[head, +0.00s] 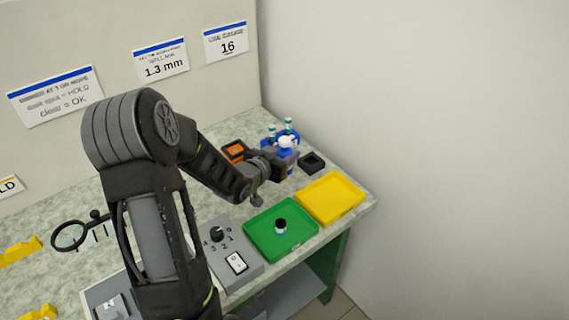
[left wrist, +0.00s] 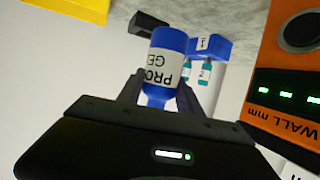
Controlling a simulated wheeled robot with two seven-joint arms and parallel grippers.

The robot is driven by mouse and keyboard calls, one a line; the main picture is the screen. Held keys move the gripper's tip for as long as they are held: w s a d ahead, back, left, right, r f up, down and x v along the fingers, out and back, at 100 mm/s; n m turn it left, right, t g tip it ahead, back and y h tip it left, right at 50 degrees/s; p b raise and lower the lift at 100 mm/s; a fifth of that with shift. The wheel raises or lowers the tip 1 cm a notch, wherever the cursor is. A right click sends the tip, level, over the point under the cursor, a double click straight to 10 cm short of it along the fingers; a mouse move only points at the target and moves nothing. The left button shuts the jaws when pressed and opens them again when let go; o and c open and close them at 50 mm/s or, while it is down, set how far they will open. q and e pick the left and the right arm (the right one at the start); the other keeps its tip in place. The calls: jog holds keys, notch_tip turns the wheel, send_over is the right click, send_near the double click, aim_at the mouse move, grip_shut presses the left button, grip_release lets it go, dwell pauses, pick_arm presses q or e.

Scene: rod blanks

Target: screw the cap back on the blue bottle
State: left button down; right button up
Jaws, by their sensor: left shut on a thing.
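The blue bottle (left wrist: 168,42) has a white label with dark lettering and shows between the fingers of my left gripper (left wrist: 168,95) in the left wrist view. The gripper is shut on it around its narrower part. In the head view, my left gripper (head: 272,168) is at the back of the bench, and a white rounded part (head: 288,141) shows above blue beside it. I cannot tell whether that white part is the cap. My right gripper is not in view.
A green tray (head: 257,243) holds a small dark-topped item (head: 281,224). A yellow tray (head: 345,208) and a black square block (head: 311,162) lie to the right. An orange meter (head: 234,150) and a blue rack with vials (left wrist: 212,46) stand close to the gripper.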

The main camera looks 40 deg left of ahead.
pick_arm(q)
notch_tip(320, 180, down, 4)
dwell(0.4)
jog(key=shift+f, duration=0.1)
jog(key=c, duration=0.8)
grip_release()
jog(key=v, duration=1.2)
jog(key=shift+b, duration=0.35)
